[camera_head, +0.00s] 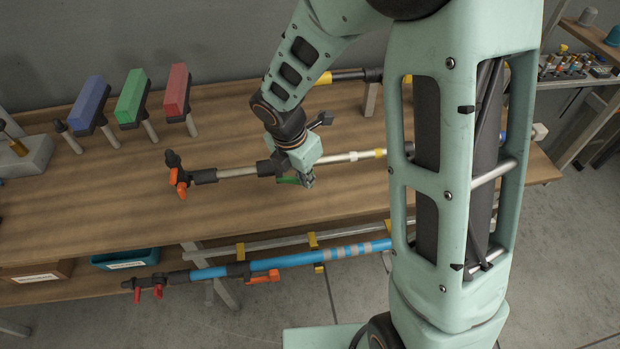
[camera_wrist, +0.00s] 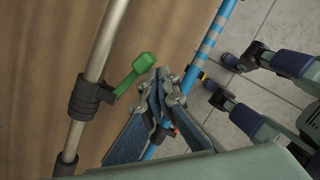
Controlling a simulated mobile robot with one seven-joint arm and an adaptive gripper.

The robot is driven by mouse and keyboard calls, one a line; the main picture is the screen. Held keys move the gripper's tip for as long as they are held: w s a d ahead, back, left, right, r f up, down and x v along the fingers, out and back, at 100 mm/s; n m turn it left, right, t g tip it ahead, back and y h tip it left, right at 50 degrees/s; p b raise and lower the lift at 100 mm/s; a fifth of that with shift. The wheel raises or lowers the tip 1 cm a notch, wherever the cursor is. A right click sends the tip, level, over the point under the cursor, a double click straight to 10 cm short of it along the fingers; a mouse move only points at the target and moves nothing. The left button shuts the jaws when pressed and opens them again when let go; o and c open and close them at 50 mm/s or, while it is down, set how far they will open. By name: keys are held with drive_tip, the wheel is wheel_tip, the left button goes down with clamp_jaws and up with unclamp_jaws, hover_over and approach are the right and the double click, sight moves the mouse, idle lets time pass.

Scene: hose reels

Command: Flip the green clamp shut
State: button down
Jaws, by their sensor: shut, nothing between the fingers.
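The green clamp (camera_wrist: 137,70) is a short lever with a rounded end, hinged on a black collar (camera_wrist: 88,97) around a metal pole. In the wrist view the lever sticks out at an angle from the pole, toward the upper right. It also shows in the head view as a small green strip (camera_head: 288,180) beside my gripper. My gripper (camera_wrist: 163,80) is shut and empty, with its fingertips just right of the lever's rounded end. I cannot tell whether they touch. In the head view my gripper (camera_head: 308,181) points down, and my wrist partly hides the pole and collar.
The pole (camera_head: 238,172) lies along the wooden bench, with a black and orange fitting (camera_head: 178,178) at its left end. A blue pole (camera_head: 300,259) runs lower, along the bench front. Blue, green and red blocks (camera_head: 176,90) stand at the back left. The bench's front left is clear.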

drive_tip(key=shift+w+a, duration=0.45)
drive_tip(key=shift+a, duration=0.25)
drive_tip(key=shift+s, duration=0.1)
idle(0.4)
